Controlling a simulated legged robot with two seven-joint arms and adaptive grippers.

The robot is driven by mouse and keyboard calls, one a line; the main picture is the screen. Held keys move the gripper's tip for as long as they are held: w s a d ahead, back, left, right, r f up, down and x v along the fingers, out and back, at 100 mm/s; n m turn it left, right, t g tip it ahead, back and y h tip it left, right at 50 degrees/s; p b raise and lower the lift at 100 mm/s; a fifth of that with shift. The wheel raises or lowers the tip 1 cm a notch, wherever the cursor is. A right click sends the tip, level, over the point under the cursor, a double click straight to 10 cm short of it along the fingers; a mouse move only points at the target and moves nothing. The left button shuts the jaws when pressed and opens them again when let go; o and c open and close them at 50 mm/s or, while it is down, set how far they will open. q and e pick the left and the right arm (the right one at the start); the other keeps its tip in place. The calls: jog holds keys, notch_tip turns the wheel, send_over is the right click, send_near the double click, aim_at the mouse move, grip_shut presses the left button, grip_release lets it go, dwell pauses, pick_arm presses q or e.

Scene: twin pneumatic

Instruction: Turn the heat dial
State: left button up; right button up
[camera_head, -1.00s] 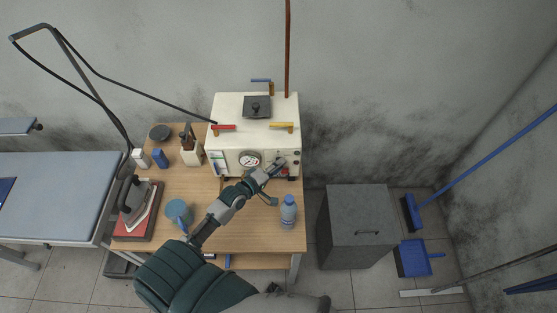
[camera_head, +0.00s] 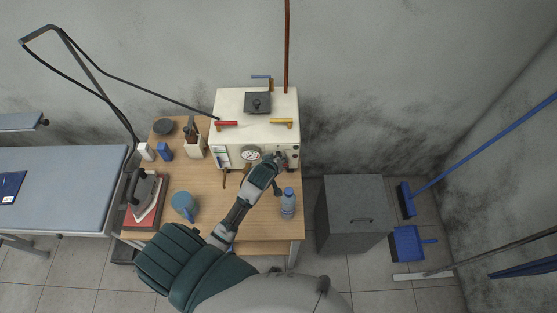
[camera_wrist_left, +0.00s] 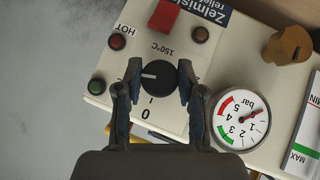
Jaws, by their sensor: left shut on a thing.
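The heat dial (camera_wrist_left: 157,80) is a round black knob with a white pointer line, on the cream front panel of the steam unit (camera_head: 229,106). In the left wrist view its line points left, between the "150°C" and "0" marks. My left gripper (camera_wrist_left: 159,74) has one finger on each side of the dial and is shut on it. In the head view my left gripper (camera_head: 279,160) is at the right part of the front panel and hides the dial. My right gripper is in neither view.
A pressure gauge (camera_wrist_left: 241,119) sits beside the dial, with small red and green buttons on the other side. A blue mug (camera_head: 183,203) and an iron (camera_head: 141,188) are farther left.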

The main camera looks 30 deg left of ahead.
pick_arm(q)
jog(key=shift+w+a+r+m+g+y, duration=0.2)
jog(key=shift+r+m+g+y, duration=0.15)
jog(key=shift+y, duration=0.45)
jog(key=shift+r, duration=0.1)
jog(key=o, duration=0.9)
jog(key=shift+o, duration=1.1)
jog(key=shift+d, duration=0.1)
jog(key=shift+f, duration=0.2)
jog(key=v, duration=1.2)
